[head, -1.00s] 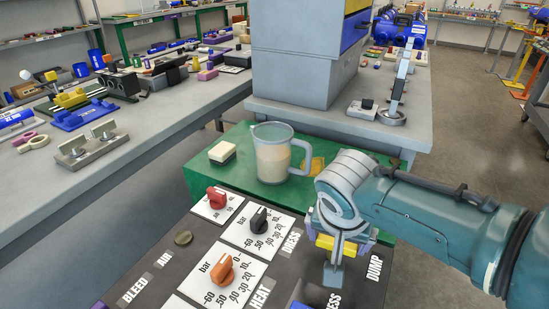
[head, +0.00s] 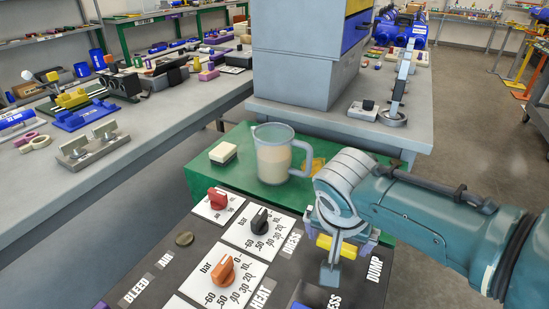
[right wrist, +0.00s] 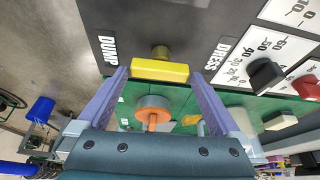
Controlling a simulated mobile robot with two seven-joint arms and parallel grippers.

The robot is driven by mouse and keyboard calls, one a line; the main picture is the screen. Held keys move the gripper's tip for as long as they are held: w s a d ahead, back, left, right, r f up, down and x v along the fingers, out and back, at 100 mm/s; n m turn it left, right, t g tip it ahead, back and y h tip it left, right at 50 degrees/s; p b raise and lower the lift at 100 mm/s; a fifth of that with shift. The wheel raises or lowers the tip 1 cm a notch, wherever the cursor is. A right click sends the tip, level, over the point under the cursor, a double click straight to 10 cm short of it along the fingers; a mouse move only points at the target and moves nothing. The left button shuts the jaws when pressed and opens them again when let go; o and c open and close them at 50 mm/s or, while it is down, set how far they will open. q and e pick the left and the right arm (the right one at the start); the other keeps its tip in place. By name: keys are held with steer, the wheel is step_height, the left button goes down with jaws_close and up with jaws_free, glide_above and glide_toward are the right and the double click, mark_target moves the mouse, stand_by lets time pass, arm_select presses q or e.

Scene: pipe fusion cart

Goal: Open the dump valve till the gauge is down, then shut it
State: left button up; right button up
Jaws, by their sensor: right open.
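The dump valve shows as a yellow bar handle (right wrist: 160,70) on a brass stem beside the DUMP label on the dark panel. In the head view the yellow handle (head: 324,242) is partly hidden by my right gripper (head: 338,236). In the right wrist view my right gripper (right wrist: 160,76) is open, with one purple finger on each side of the handle. I cannot tell whether either finger touches it. The panel has bar-scaled dials with an orange knob (head: 223,271) and a black knob (head: 260,219). Which is the gauge for the valve is unclear. My left gripper is not in view.
A jug (head: 272,155) with beige contents and a pale block (head: 223,153) stand on the green surface (head: 205,185) behind the panel. An orange disc-shaped part (right wrist: 152,112) lies beyond the handle.

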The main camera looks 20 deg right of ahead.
steer(key=p+v, duration=0.4)
steer(key=v, duration=0.5)
steer(key=shift+r, duration=0.15)
steer(key=s+a+r+n+y, duration=0.15)
steer(key=s+r+n, duration=0.3)
steer(key=s, duration=0.45)
steer(key=s+a+r+n+y, duration=0.1)
steer(key=s+r+n+y, duration=0.1)
steer(key=s+r+n, duration=0.5)
steer(key=w+r+p+v, duration=0.1)
steer(key=w+p+v, duration=0.2)
steer(key=p+v, duration=1.4)
steer(key=w+r+p+v, duration=0.1)
steer(key=w+p+v, duration=0.3)
steer(key=p+v, duration=1.3)
steer(key=r+p, duration=0.1)
steer(key=p, duration=0.4)
steer(key=shift+a, duration=0.35)
